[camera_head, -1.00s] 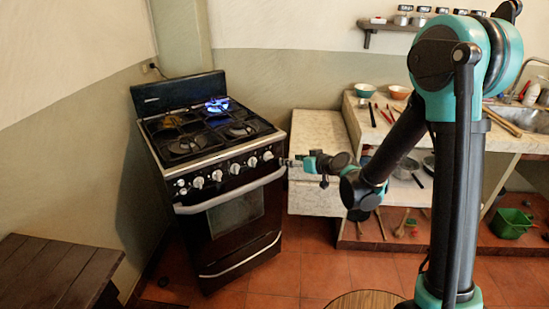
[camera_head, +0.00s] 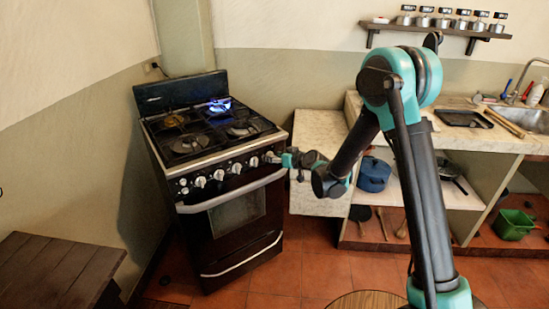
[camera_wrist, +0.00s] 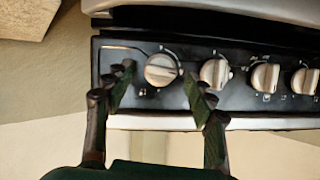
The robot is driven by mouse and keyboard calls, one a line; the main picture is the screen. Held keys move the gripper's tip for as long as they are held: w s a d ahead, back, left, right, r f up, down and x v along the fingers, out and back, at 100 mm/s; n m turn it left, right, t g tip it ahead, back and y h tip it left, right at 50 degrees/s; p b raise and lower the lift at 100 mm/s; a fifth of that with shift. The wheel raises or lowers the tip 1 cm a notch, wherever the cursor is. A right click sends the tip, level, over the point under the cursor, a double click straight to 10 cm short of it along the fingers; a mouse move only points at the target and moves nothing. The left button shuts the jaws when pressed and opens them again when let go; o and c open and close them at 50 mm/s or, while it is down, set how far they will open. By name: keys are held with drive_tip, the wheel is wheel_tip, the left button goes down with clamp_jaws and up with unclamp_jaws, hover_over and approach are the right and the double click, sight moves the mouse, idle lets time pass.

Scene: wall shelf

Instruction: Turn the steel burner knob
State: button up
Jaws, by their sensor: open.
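The stove (camera_head: 235,215) has a row of silver knobs along its black front panel. In the wrist view, the end knob (camera_wrist: 161,69) sits between the two dark fingers of my open gripper (camera_wrist: 158,76). The left fingertip is beside the knob and the right one lies between it and the neighbouring knob (camera_wrist: 214,72). I cannot tell whether either finger touches a knob. In the head view my gripper (camera_head: 272,158) is at the right end of the panel and covers the end knob; the knob beside it (camera_head: 254,161) is visible.
A blue flame (camera_head: 219,105) burns on the back right burner. The oven handle (camera_head: 232,191) runs below the knobs. A pale block (camera_head: 318,135) stands right of the stove, with a counter and shelves beyond. A dark wooden table (camera_head: 55,270) is at lower left; the floor before the stove is clear.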

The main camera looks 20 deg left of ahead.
drive_tip(key=shift+c, duration=0.6)
drive_tip(key=c, duration=1)
drive_tip(key=shift+c, duration=0.2)
drive_tip(key=shift+m, duration=0.3)
drive_tip(key=shift+w+d+f+m+g+y, duration=0.2)
drive_tip(key=shift+m+g+y, duration=0.35)
drive_tip(key=shift+m+y, duration=0.95)
drive_tip(key=shift+w+d+f+m+g+y, duration=0.2)
drive_tip(key=shift+m+g+y, duration=0.4)
drive_tip(key=shift+m, duration=1.85)
drive_tip(key=shift+w+f+m+g+y, duration=0.25)
drive_tip(key=shift+m+g+y, duration=0.55)
drive_tip(key=shift+m, duration=1.15)
drive_tip(key=shift+s+f+t, duration=0.1)
drive_tip(key=shift+t, duration=0.15)
